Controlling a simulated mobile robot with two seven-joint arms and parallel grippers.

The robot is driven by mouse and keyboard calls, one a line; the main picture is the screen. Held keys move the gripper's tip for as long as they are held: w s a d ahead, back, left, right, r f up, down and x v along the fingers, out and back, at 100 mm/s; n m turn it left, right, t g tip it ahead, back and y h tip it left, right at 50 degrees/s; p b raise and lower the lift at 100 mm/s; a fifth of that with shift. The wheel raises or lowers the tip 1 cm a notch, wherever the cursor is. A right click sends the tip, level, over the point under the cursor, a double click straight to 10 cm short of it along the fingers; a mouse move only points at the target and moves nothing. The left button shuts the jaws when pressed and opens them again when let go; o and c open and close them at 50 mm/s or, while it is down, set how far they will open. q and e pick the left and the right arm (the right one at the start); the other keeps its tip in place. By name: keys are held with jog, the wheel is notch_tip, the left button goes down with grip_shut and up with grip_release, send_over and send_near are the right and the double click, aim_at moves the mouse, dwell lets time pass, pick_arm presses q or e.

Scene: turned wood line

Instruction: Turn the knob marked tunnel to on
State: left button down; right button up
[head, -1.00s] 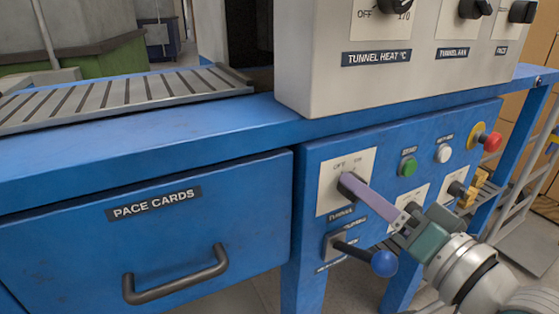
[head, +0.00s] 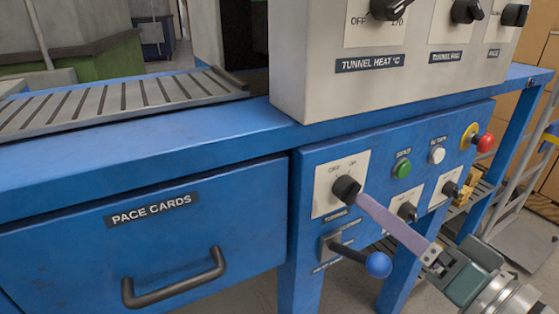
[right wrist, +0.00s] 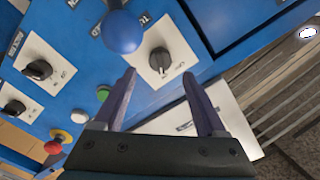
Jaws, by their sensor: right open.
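The tunnel knob (head: 346,188) is a black round knob on a white plate marked OFF and ON, on the blue front panel. It also shows in the right wrist view (right wrist: 160,60); its light mark appears to point toward the ON side, though the lettering is small. My right gripper (head: 366,203) is open, its purple fingers aimed at the knob. In the right wrist view the fingertips (right wrist: 158,75) are apart, one on each side of the knob's line and apparently short of it. In the head view the near finger overlaps the knob's lower right edge. My left gripper is not in view.
A lever with a blue ball (head: 378,264) sticks out just below the knob. Right of it are a green button (head: 403,168), a white button (head: 437,155), a red stop button (head: 485,143) and two more knobs. A drawer (head: 150,240) labelled PACE CARDS lies left.

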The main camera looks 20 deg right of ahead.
jog(key=s, duration=0.5)
jog(key=shift+d, duration=0.2)
